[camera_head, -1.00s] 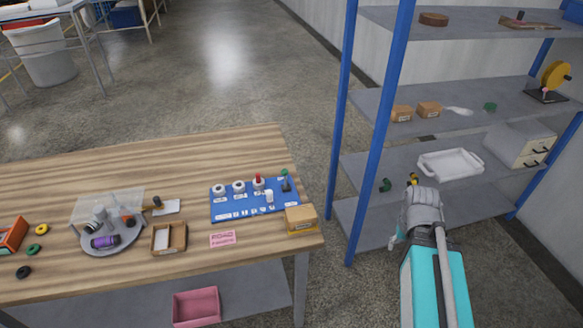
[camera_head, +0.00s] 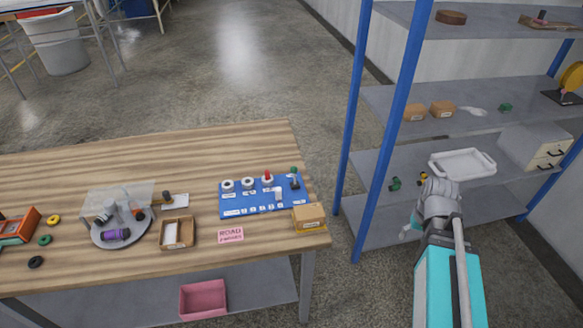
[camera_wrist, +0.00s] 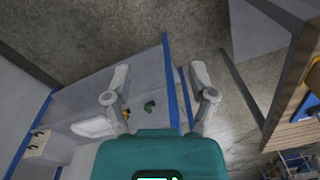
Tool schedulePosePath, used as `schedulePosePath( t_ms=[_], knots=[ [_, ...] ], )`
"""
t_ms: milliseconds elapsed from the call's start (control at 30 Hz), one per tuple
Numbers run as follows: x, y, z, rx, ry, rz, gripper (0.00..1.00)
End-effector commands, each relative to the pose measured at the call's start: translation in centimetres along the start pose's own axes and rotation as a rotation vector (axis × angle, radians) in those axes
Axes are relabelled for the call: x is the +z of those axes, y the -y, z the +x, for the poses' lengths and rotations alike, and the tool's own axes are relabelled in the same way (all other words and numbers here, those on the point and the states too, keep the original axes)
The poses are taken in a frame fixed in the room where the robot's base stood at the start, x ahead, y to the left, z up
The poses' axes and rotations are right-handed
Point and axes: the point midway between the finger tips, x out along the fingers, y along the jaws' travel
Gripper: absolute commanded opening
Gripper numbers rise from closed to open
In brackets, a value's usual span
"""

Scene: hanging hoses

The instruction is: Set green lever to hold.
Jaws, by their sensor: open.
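The green lever (camera_head: 294,172) has a green knob on a dark stem. It stands at the far right end of a blue control panel (camera_head: 232,211) on the wooden table. The panel's labels are too small to read, so I cannot tell which position the lever is at. My gripper (camera_wrist: 159,76) is open and empty in the wrist view, its two fingers spread apart. In the head view my arm is at the right, in front of the shelf, well apart from the panel. The lever is not clear in the wrist view.
A cardboard box (camera_head: 308,216) stands close to the panel's front right corner. A red-topped lever (camera_head: 267,176) and white round knobs share the panel. A blue-posted shelf rack (camera_head: 400,110) stands right of the table (camera_head: 100,266). Bare floor lies between them.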

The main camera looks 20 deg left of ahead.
Motion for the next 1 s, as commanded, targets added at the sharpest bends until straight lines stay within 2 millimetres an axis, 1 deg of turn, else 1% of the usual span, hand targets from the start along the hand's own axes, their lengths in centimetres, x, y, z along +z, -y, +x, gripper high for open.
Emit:
schedulePosePath(
  t_ms=[33,67,167,267,300,367,400,467,500,567,600,700,800,900,1000],
  knots=[
    [-1.8,1.2,-1.1,-0.014,-0.008,-0.061,0.73],
    [-2.5,1.9,-1.4,-0.022,-0.014,-0.101,0.73],
    [-5.5,5.0,-2.8,-0.053,-0.038,-0.257,0.73],
    [-8.6,8.7,-4.3,-0.087,-0.068,-0.434,0.73],
    [-9.8,10.4,-4.9,-0.102,-0.082,-0.507,0.73],
    [-11.5,13.0,-5.8,-0.122,-0.102,-0.618,0.73],
    [-12.6,14.7,-6.4,-0.135,-0.118,-0.690,0.73],
    [-14.2,17.4,-7.3,-0.155,-0.142,-0.798,0.73],
    [-15.1,19.2,-7.9,-0.167,-0.157,-0.870,0.73],
    [-16.3,21.9,-8.7,-0.184,-0.183,-0.970,0.73],
    [-17.0,23.7,-9.2,-0.195,-0.199,-1.034,0.73],
    [-18.4,27.4,-10.3,-0.217,-0.236,-1.168,0.73],
    [-19.2,30.2,-11.1,-0.232,-0.265,-1.268,0.73],
    [-19.6,32.0,-11.4,-0.241,-0.284,-1.332,0.73],
    [-19.7,32.8,-11.6,-0.245,-0.294,-1.361,0.73]
  ],
)
